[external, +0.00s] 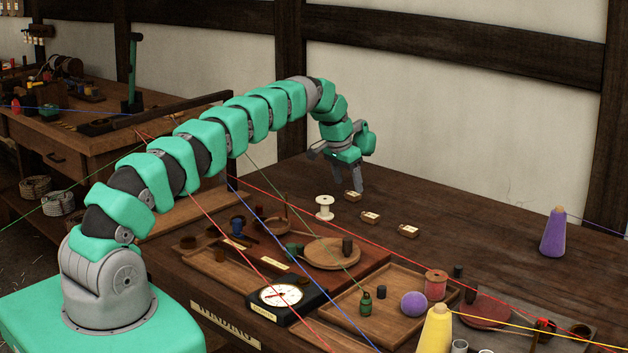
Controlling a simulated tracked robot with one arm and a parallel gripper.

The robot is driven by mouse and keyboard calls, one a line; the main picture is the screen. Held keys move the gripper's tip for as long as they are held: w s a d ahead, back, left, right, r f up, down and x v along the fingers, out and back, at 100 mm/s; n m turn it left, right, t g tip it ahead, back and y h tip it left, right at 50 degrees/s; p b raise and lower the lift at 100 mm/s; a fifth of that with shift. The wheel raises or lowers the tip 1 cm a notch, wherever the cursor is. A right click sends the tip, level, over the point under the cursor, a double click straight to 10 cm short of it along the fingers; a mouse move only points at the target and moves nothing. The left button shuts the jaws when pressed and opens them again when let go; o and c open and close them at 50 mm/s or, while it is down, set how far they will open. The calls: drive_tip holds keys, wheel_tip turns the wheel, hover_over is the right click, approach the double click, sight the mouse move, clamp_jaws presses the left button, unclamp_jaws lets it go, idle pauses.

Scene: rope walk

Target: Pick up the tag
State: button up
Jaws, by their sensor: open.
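Several small tags lie on the dark wooden table, each a brown block with a pale label. One tag (352,195) lies just below and beside my gripper's fingers, another tag (370,217) lies a little nearer the camera, and a third tag (408,231) lies to the right. My gripper (335,172) is open and empty, reaching down from the arm's end above the far part of the table. One finger points down close to the first tag; I cannot tell whether it touches it.
A white spool (324,208) stands left of the tags. Trays, a dial gauge (281,296), a purple ball (414,304) and a yellow cone (436,330) crowd the front. Coloured threads cross above the table. A purple cone (553,232) stands at right; the table between is clear.

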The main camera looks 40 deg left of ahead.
sight(352, 194)
drive_tip(key=shift+x, duration=1.65)
drive_tip(key=shift+d, duration=0.1)
drive_tip(key=shift+c, duration=0.3)
drive_tip(key=c, duration=1)
drive_tip(key=shift+r, duration=0.15)
wheel_tip(352, 194, up, 5)
drive_tip(key=shift+w+r, duration=0.15)
drive_tip(key=shift+r, duration=0.1)
drive_tip(key=shift+r+p, duration=1)
drive_tip(key=shift+r, duration=1.25)
